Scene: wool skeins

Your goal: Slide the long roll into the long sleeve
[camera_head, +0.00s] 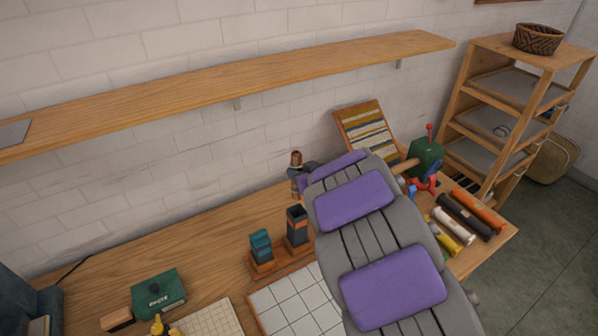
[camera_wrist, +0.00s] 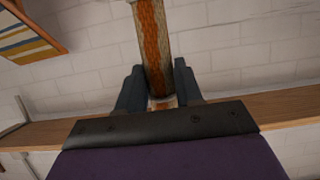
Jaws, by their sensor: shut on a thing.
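My gripper (camera_wrist: 160,92) is shut on a roll (camera_wrist: 153,45) with an orange-brown and pale pattern. In the head view the roll's brown end (camera_head: 296,159) shows just above my gripper (camera_head: 299,181), beside my purple and grey arm. The roll looks about upright there. Two open-topped sleeves stand on a wooden base on the table: a taller dark one with an orange-brown rim (camera_head: 297,226), which looks like the long sleeve, and a shorter teal one (camera_head: 260,246). The roll is above and behind the taller sleeve, apart from it. The roll's lower end is hard to make out.
Several rolls, including a white one (camera_head: 455,226), lie at the table's right. A striped woven board (camera_head: 367,135) and a green container (camera_head: 427,154) stand behind. A wall shelf (camera_head: 240,88) runs above. A green box (camera_head: 158,293) and a white tiled board (camera_head: 290,305) lie in front.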

